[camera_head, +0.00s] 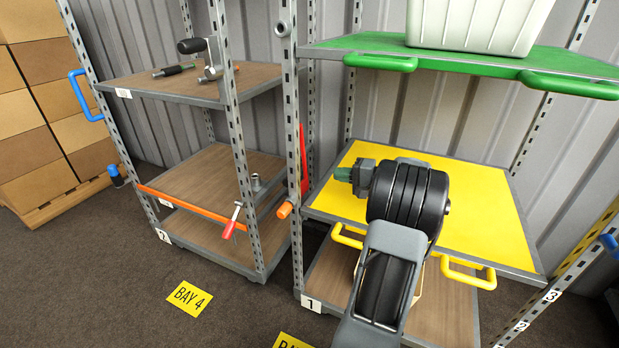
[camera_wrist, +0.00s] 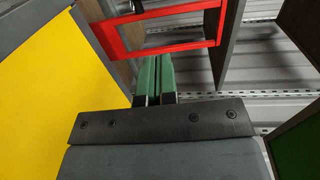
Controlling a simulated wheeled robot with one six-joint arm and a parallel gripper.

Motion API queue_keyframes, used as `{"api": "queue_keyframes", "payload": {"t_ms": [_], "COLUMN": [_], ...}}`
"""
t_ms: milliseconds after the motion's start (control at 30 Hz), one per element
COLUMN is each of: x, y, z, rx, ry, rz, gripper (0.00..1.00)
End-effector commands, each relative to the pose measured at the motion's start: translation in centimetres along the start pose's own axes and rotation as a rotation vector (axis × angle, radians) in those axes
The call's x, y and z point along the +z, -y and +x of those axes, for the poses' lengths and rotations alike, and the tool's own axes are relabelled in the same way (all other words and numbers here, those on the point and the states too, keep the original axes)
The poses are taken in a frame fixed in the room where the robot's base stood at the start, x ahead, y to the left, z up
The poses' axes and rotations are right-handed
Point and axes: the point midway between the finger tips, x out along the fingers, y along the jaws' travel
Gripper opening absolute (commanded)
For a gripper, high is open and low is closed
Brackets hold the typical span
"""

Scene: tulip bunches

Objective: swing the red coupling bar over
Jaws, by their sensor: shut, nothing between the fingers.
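The red coupling bar (camera_head: 304,160) stands nearly upright against the perforated post between the left rack and the yellow-shelved rack. In the wrist view a red frame-like piece (camera_wrist: 172,48), apparently this bar, spans the top just past my fingertips. My gripper (camera_head: 343,174) is over the yellow shelf, its green fingers pointing left towards the bar. In the wrist view my gripper (camera_wrist: 158,60) has its two green fingers together with nothing between them. The fingertips lie close to the red piece's lower edge; I cannot tell whether they touch.
The yellow shelf (camera_head: 490,200) has a yellow handle (camera_head: 468,274) at its front. A green shelf (camera_head: 480,62) with a pale bin (camera_head: 478,22) is above. An orange bar (camera_head: 185,204) crosses the left rack's front, near a red-handled tool (camera_head: 232,222). Dark floor lies in front.

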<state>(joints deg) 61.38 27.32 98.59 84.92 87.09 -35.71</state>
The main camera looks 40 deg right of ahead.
Motion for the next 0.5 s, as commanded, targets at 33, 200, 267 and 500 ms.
{"api": "queue_keyframes", "payload": {"t_ms": [33,200,267,500], "x": [-0.3,-0.6,-0.6,-0.7], "y": [-0.3,-0.3,-0.4,-0.3], "z": [0.1,2.2,3.3,7.8], "rx": [-0.008,-0.012,-0.011,-0.011], "ry": [-0.009,-0.017,-0.018,-0.019], "rz": [-0.001,-0.003,-0.003,-0.002], "gripper": [0.0,0.0,0.0,0.0]}}
